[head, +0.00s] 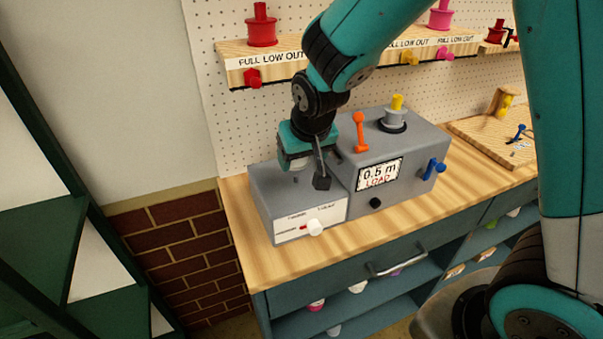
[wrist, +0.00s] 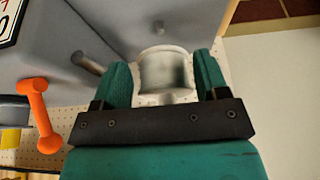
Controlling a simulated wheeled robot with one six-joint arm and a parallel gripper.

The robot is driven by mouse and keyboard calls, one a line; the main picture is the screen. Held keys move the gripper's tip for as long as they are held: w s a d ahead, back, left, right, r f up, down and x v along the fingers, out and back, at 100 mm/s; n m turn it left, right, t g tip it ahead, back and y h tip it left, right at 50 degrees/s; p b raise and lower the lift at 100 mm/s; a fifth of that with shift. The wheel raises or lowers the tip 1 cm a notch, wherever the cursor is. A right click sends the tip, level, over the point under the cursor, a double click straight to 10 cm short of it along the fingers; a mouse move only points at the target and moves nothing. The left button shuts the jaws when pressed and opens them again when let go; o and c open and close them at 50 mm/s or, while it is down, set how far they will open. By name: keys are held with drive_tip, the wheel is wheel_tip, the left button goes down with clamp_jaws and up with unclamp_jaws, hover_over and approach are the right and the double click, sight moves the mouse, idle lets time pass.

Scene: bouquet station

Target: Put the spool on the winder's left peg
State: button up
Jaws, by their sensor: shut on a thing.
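The winder is a grey machine with a low left box (head: 265,190) and a taller right box (head: 410,145) showing "0.5 m LOAD". My gripper (head: 308,182) is above the low box. In the wrist view its teal fingers (wrist: 166,85) are shut on a pale spool (wrist: 165,68) with a silvery grey middle. The head view hides the spool behind the gripper. A short grey peg (wrist: 88,63) shows left of the spool in the wrist view, apart from it. I cannot tell how high the spool is above the box.
An orange lever (head: 359,132) stands close right of my gripper. A grey, yellow-topped piece (head: 395,113) sits on the tall box. A white knob (head: 315,227) is on the low box's front. A shelf (head: 285,55) with spools is behind. The bench front (head: 270,265) is clear.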

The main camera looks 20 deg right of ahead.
drive_tip(key=shift+f, duration=2.6)
drive_tip(key=shift+f, duration=0.1)
drive_tip(key=o, duration=1)
drive_tip(key=shift+c, duration=0.2)
drive_tip(key=shift+r, duration=0.35)
drive_tip(key=v, duration=1.1)
drive_tip(key=s+a+r+n+g+y, duration=0.2)
drive_tip(key=s+n, duration=0.1)
drive_tip(key=s, duration=0.6)
drive_tip(key=s+a+r+n+g+y, duration=0.2)
drive_tip(key=s+a+n, duration=0.1)
drive_tip(key=s, duration=0.7)
drive_tip(key=shift+s+a+r+n+b, duration=0.25)
drive_tip(key=shift+r+n+b, duration=0.1)
drive_tip(key=shift+n, duration=0.25)
